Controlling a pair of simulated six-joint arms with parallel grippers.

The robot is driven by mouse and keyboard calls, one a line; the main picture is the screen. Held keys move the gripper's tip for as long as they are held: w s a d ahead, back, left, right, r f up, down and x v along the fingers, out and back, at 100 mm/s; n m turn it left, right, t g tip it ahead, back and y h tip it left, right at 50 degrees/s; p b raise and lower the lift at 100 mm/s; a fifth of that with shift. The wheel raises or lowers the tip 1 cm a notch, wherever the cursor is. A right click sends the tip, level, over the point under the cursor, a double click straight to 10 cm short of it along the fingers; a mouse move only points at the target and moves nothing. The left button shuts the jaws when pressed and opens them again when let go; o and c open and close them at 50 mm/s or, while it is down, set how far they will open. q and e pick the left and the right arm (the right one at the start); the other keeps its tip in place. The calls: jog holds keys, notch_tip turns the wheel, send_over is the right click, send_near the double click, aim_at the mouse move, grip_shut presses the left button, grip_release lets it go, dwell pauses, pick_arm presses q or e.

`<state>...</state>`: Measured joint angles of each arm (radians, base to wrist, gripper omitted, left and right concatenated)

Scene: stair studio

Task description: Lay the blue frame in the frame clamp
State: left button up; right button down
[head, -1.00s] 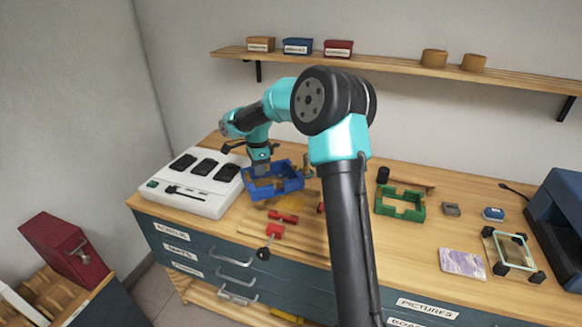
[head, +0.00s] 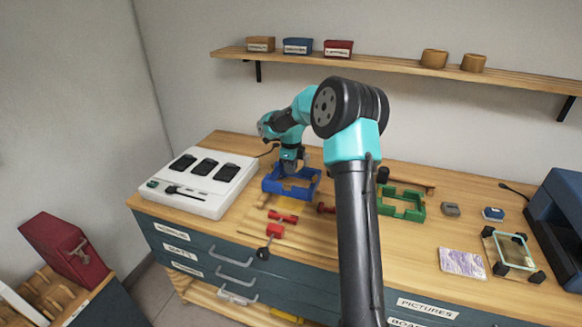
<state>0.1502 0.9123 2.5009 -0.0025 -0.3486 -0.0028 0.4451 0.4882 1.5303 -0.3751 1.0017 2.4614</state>
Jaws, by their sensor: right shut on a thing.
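The blue frame (head: 271,186) is in the head view, behind the red clamp parts on the bench, just right of the white charger. My right gripper (head: 289,168) reaches down from behind and is shut on the frame's back side. The frame looks roughly level; I cannot tell whether it touches the bench. The frame clamp shows as red jaws (head: 283,217) with a red block (head: 275,231) and dark knob in front of the frame. Another red part (head: 325,208) is at its right, partly hidden by my arm. My left gripper is not in view.
A white charger (head: 208,208) with black units stands on the left. A green frame (head: 414,207) lies right of my arm. Further right are small blocks, a marbled tile (head: 462,262) and a glass frame with black corners (head: 513,250). A shelf (head: 400,62) runs along the wall.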

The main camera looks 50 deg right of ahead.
jog(key=shift+f, duration=3.7)
jog(key=shift+s+a+f, duration=0.1)
jog(key=shift+s+f, duration=0.1)
jog(key=shift+f, duration=0.6)
jog(key=c, duration=1.2)
grip_release()
jog(key=shift+f, duration=0.1)
jog(key=shift+o, duration=1)
jog(key=shift+w+r, duration=0.1)
jog(key=shift+r, duration=0.9)
jog(key=shift+w+r, duration=0.1)
jog(key=shift+r, duration=3.15)
